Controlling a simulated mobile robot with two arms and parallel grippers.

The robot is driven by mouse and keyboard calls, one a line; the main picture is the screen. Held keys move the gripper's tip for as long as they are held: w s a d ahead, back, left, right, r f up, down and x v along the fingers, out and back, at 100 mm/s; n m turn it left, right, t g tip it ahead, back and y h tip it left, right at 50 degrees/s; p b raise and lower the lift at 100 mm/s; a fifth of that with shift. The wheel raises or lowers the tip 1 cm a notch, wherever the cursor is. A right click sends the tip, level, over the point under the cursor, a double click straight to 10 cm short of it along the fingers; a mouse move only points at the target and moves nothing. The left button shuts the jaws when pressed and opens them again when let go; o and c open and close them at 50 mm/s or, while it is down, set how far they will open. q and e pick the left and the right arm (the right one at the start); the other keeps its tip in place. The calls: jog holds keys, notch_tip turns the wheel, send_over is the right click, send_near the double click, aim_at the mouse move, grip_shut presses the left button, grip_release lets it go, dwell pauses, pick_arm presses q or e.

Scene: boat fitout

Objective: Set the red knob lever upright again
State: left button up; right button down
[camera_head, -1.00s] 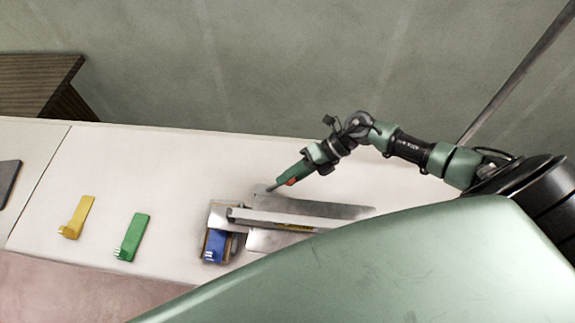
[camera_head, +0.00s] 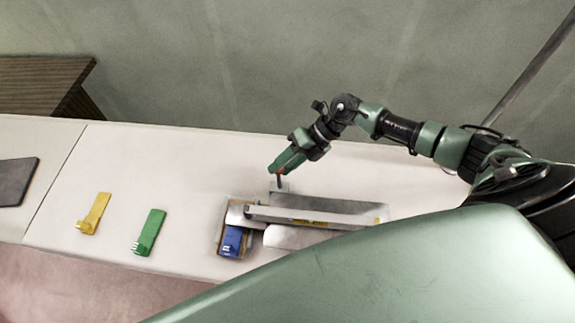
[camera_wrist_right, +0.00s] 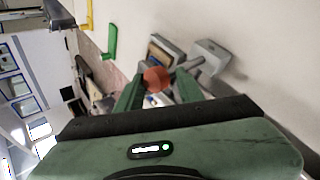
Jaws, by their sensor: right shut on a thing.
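The red knob (camera_wrist_right: 156,79) sits between the fingers of my right gripper (camera_wrist_right: 155,90) in the right wrist view. In the head view my right gripper (camera_head: 277,173) is shut on the knob, with only a bit of red showing. A short dark lever rod (camera_head: 279,183) runs down from the gripper to the back left of a grey metal device (camera_head: 315,214). The rod looks close to upright, but its exact angle is hard to tell. My left gripper is not in view.
A blue piece (camera_head: 231,240) lies in an open box at the device's left end. A green piece (camera_head: 149,231) and a yellow piece (camera_head: 94,213) lie farther left on the white counter (camera_head: 180,180). A dark slab (camera_head: 16,181) lies at the far left.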

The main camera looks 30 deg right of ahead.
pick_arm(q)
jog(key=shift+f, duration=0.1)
pick_arm(e)
jog(key=shift+s+a+f, duration=0.15)
jog(key=shift+a, duration=0.5)
jog(key=c, duration=1.1)
grip_release()
jog(key=shift+a, duration=0.1)
jog(key=shift+w+a+f, duration=0.1)
jog(key=shift+w+a, duration=0.1)
jog(key=shift+w, duration=0.25)
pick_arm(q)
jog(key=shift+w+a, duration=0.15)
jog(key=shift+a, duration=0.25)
pick_arm(e)
jog(key=shift+d, duration=0.1)
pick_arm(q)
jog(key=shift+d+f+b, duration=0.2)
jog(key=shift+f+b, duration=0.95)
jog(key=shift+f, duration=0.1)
pick_arm(e)
jog(key=v, duration=0.8)
jog(key=shift+d, duration=0.25)
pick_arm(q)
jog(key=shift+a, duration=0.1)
pick_arm(e)
jog(key=shift+f, duration=0.15)
